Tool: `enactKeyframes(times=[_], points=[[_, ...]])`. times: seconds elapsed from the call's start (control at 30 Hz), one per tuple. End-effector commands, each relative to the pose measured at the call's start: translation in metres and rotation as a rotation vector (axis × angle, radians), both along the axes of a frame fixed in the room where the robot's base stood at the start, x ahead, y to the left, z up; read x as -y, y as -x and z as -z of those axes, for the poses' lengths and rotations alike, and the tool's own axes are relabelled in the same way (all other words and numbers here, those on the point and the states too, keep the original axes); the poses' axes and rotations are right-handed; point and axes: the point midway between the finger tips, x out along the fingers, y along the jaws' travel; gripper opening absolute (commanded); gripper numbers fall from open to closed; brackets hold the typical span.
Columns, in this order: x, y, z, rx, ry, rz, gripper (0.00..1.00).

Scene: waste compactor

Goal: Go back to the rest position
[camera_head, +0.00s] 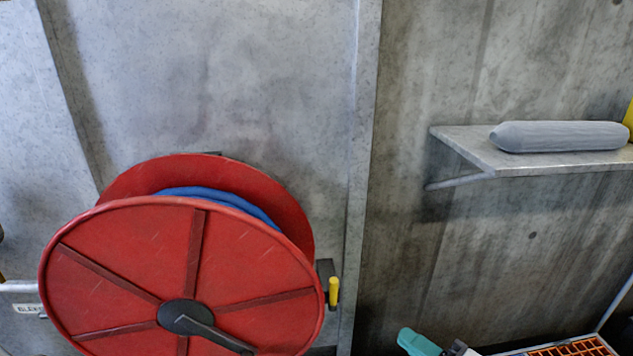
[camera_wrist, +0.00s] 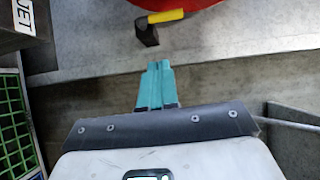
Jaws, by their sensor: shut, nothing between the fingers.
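My gripper (camera_wrist: 155,84) shows in the wrist view with its teal fingers closed together and nothing between them. In the head view only the teal tip of my gripper (camera_head: 418,343) shows at the bottom edge, right of centre. In the wrist view the fingers point toward a grey metal surface, just below a black fitting with a yellow handle (camera_wrist: 166,16), and apart from it. The rest of my arm is mostly out of the head view.
A large red hose reel (camera_head: 120,265) with blue hose fills the lower left. A yellow-handled valve (camera_head: 333,291) sits beside it. A wall shelf (camera_head: 460,143) at right bears a grey roll (camera_head: 560,136). An orange grid crate (camera_head: 570,350) is at bottom right. A green grid (camera_wrist: 14,125) shows in the wrist view.

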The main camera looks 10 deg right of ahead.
Motion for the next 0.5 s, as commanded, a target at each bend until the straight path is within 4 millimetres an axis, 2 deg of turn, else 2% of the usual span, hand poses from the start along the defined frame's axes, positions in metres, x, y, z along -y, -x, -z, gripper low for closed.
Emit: enactKeyframes(times=[0.17, 0.2, 0.3, 0.4, 0.5], points=[[-0.013, 0.053, 0.075, -0.137, 0.400, -0.114, 0.00], [-0.013, 0.071, 0.094, -0.179, 0.509, -0.153, 0.00], [-0.004, 0.118, 0.133, -0.284, 0.768, -0.264, 0.00], [0.013, 0.168, 0.159, -0.398, 1.002, -0.381, 0.00], [0.032, 0.214, 0.171, -0.507, 1.187, -0.492, 0.00]])
